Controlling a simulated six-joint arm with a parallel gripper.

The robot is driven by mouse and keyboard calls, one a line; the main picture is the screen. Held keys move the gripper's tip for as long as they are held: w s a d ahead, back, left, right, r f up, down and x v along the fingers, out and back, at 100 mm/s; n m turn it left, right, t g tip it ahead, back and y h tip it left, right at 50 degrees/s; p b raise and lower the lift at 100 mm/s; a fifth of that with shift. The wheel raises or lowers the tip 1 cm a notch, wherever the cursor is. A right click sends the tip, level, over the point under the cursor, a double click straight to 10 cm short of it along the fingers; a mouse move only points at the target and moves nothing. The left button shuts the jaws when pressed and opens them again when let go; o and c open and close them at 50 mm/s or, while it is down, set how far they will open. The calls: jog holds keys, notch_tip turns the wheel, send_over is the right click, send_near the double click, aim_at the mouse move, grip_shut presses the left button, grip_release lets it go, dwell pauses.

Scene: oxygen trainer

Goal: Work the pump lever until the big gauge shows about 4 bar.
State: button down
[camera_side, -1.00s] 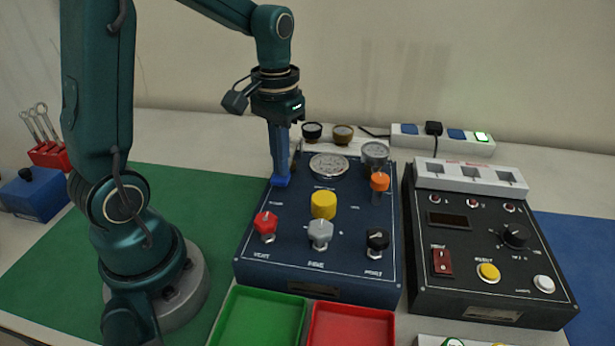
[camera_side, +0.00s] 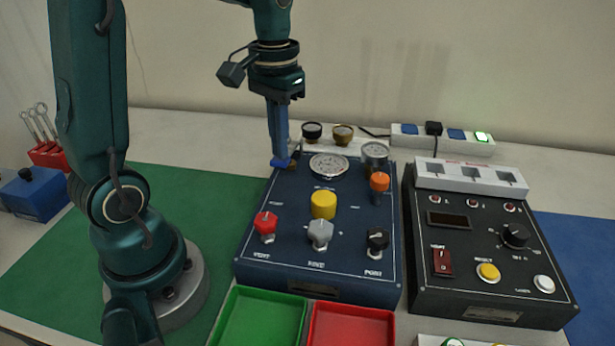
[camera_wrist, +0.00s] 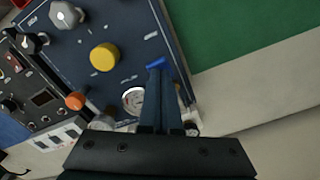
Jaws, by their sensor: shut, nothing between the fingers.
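The blue pump panel (camera_side: 300,262) stands mid-table. Its big round gauge (camera_side: 328,165) lies face-up near the back edge; the needle is too small to read. The gauge also shows in the wrist view (camera_wrist: 133,100), partly covered by my fingers. My gripper (camera_side: 281,163) points down at the panel's back left, left of the gauge. Its blue fingers are shut and empty. A dark, slim part (camera_side: 296,154), possibly the pump lever, shows just right of the fingertips, partly hidden. I cannot tell whether they touch. In the wrist view, my gripper (camera_wrist: 158,64) is over the panel.
A black control box (camera_side: 470,260) stands right. Green (camera_side: 235,320) and red trays (camera_side: 350,330) are in front.

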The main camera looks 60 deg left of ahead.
dwell(0.4)
jog(key=shift+f, duration=1.95)
jog(key=shift+r, duration=1.95)
jog(key=shift+f, duration=0.15)
jog(key=shift+w+f, duration=0.1)
jog(key=shift+f, duration=1.65)
jog(key=shift+r, duration=1.9)
jog(key=shift+f, duration=0.1)
